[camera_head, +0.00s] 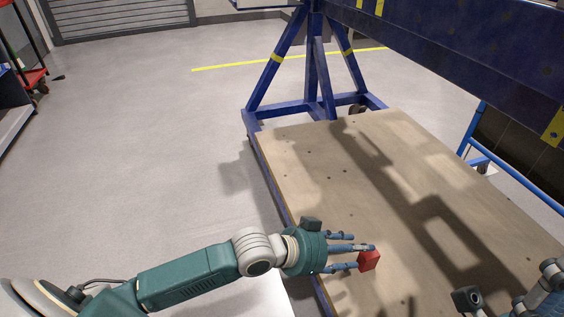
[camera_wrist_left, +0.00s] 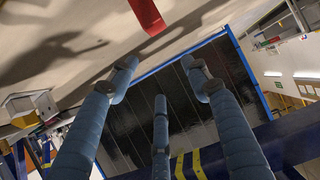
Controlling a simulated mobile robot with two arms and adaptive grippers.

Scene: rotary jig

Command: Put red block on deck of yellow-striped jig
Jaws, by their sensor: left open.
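The red block (camera_head: 369,261) sits on the wooden deck (camera_head: 310,150) of the blue jig frame (camera_head: 265,80), which has yellow stripes. My left gripper (camera_head: 354,256) is open, with its fingertips right beside the block's left side in the head view. In the left wrist view the block (camera_wrist_left: 147,14) appears at the top edge against the deck, beyond the three spread fingers (camera_wrist_left: 160,85), with none closed around it. My right gripper (camera_head: 540,295) shows only partly at the lower right corner, and its fingers are not clear.
A dark blue beam (camera_head: 460,50) crosses above the deck's far right and casts shadows on it. A blue rail (camera_head: 515,175) runs along the right. The far left part of the deck is bare. Open grey floor (camera_head: 150,150) lies left of the jig.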

